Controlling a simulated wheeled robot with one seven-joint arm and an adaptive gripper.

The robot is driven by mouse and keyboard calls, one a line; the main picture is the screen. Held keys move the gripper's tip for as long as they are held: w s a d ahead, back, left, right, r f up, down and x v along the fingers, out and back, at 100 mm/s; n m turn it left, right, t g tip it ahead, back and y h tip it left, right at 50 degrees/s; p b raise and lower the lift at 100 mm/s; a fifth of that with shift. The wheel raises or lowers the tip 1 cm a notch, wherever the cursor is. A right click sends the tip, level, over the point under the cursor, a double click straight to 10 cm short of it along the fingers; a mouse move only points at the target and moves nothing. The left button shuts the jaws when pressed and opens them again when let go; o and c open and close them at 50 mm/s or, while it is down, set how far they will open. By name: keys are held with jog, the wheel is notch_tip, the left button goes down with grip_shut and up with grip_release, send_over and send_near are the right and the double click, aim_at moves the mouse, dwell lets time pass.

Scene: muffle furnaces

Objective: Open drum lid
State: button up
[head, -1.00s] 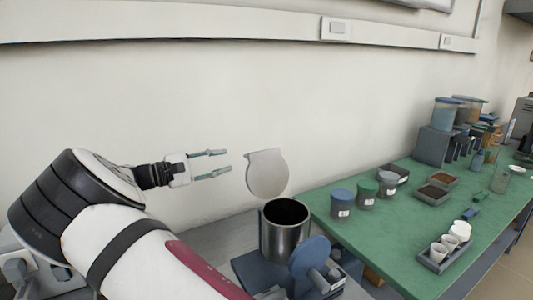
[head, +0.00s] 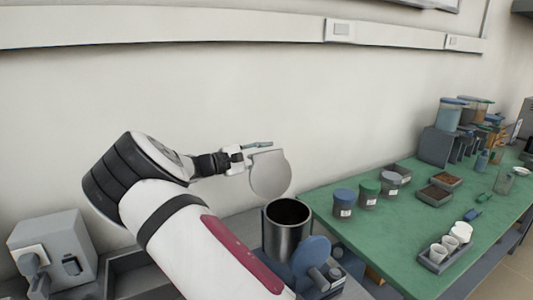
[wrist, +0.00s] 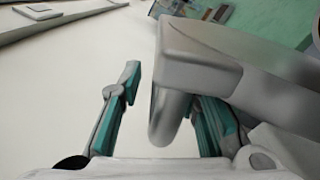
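The metal drum (head: 287,232) stands with its dark mouth uncovered. Its round grey lid (head: 270,176) is swung up nearly upright above the drum's back left side. My gripper (head: 258,150) is at the lid's upper edge, partly hidden behind it in the head view. In the wrist view my gripper (wrist: 168,95) has its two teal-padded fingers apart. The lid (wrist: 235,65) fills the upper right there, covering part of the right finger. Its rounded edge part hangs between the fingers, close to the right one. I cannot tell whether they touch.
A blue round part (head: 312,249) sits at the drum's front right. The green bench (head: 390,222) to the right holds several lidded jars (head: 343,202), trays and a rack of white cups (head: 440,256). A grey box (head: 55,248) is at lower left. The wall runs behind.

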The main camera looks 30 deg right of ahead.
jog(key=shift+d, duration=0.1)
grip_shut()
jog(key=shift+r, duration=0.1)
jog(key=shift+s+r+m+p, duration=0.6)
jog(key=shift+s+r+p, duration=0.3)
jog(key=shift+s+p, duration=0.3)
